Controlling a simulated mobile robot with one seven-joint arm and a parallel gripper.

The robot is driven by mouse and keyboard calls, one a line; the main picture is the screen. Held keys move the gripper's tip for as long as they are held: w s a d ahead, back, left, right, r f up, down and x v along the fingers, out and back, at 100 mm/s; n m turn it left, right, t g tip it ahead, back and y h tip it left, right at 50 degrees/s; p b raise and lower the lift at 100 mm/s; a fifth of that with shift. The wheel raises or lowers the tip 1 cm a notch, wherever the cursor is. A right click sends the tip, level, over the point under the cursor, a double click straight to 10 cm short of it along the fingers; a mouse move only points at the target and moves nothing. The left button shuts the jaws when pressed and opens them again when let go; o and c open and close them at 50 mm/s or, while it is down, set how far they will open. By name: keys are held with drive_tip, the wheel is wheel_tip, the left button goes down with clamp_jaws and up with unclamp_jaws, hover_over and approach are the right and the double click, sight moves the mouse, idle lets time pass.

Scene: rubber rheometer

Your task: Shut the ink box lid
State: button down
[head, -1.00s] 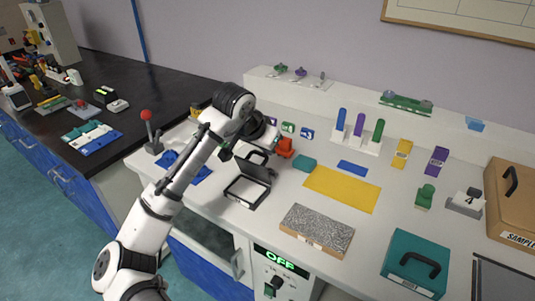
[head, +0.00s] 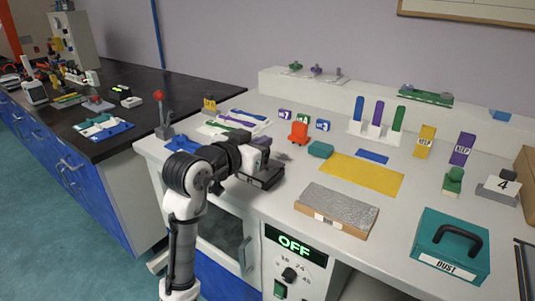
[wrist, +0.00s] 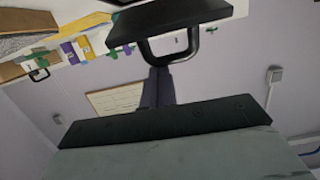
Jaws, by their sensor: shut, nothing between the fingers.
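The ink box (head: 262,180) is a low black box near the front edge of the white bench in the head view, partly behind my arm. Its dark lid with a loop handle (wrist: 168,16) shows at the top of the wrist view. My arm's end hangs over the box, so the lid's angle cannot be told in the head view. My gripper (wrist: 158,76) is shut and empty, its fingertips close to the lid's handle. Whether they touch it cannot be told.
A red block (head: 299,133), a teal block (head: 320,150) and a yellow mat (head: 361,178) lie right of the box. A grey speckled slab (head: 337,208) lies in front. A red-knobbed lever (head: 160,112) stands to the left. A teal dust box (head: 450,245) stands at right.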

drive_tip(key=f+t+b, duration=0.1)
drive_tip(key=b, duration=0.1)
drive_tip(key=s+f+h+b, duration=0.1)
drive_tip(key=shift+s+a+t+b, duration=0.15)
drive_tip(key=shift+a+t+b, duration=0.25)
drive_tip(key=b, duration=0.1)
drive_tip(key=t+h+b, duration=0.1)
drive_tip(key=shift+s+a+f+b, duration=0.25)
drive_tip(key=shift+s+b, duration=0.1)
drive_tip(key=shift+s, duration=0.05)
drive_tip(key=shift+t, duration=0.3)
drive_tip(key=shift+r, duration=0.2)
